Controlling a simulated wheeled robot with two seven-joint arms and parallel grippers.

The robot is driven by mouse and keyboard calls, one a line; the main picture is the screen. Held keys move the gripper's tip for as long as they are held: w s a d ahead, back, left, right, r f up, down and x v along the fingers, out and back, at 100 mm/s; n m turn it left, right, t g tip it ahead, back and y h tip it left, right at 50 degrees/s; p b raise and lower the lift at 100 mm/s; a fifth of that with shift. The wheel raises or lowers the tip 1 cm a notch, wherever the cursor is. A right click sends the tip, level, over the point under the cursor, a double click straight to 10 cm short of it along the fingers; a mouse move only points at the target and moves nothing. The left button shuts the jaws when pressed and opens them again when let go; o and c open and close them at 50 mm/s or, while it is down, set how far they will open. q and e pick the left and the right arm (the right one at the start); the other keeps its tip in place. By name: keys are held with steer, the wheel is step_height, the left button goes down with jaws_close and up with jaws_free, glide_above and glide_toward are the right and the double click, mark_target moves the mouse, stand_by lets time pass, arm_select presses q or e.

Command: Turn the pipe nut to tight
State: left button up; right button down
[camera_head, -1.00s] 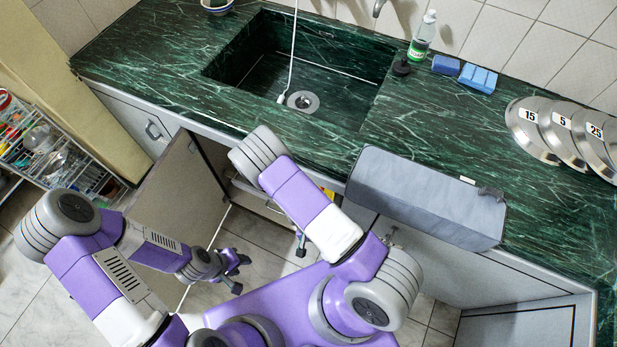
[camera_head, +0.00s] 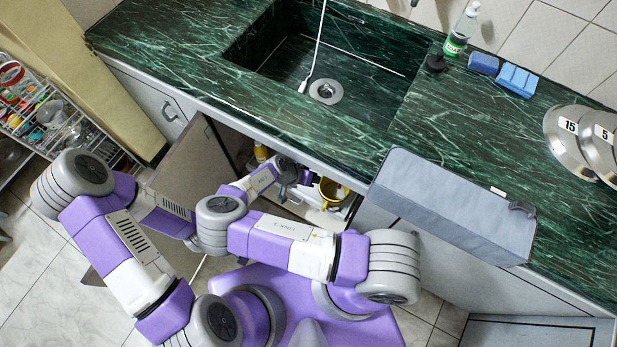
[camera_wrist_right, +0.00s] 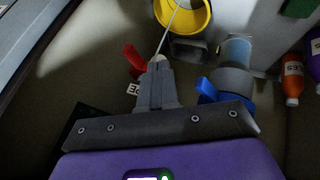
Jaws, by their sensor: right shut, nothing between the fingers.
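My right gripper (camera_head: 302,174) reaches into the open cabinet under the sink in the head view. In the right wrist view its fingers (camera_wrist_right: 158,72) are shut and empty. A blue winged piece (camera_wrist_right: 207,88), which looks like the pipe nut, sits around a grey pipe fitting (camera_wrist_right: 234,80) just right of the fingers and appears apart from them. A red lever (camera_wrist_right: 134,62) shows just left of the fingertips. The lower side of the blue piece is hidden behind my gripper's body.
A yellow ring-shaped part (camera_wrist_right: 183,14) lies beyond the fingertips; yellow also shows in the head view (camera_head: 333,190). An orange bottle (camera_wrist_right: 291,76) stands at the right. The cabinet door (camera_head: 190,165) stands open at the left. A grey box (camera_head: 455,205) sits at the counter's front edge.

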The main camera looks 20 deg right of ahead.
steer(key=s+d+f+b, duration=0.1)
steer(key=s+d+f, duration=0.1)
steer(key=d, duration=0.3)
steer(key=shift+s+d+f, duration=0.2)
steer(key=shift+d+f, duration=0.05)
steer(key=shift+f, duration=0.3)
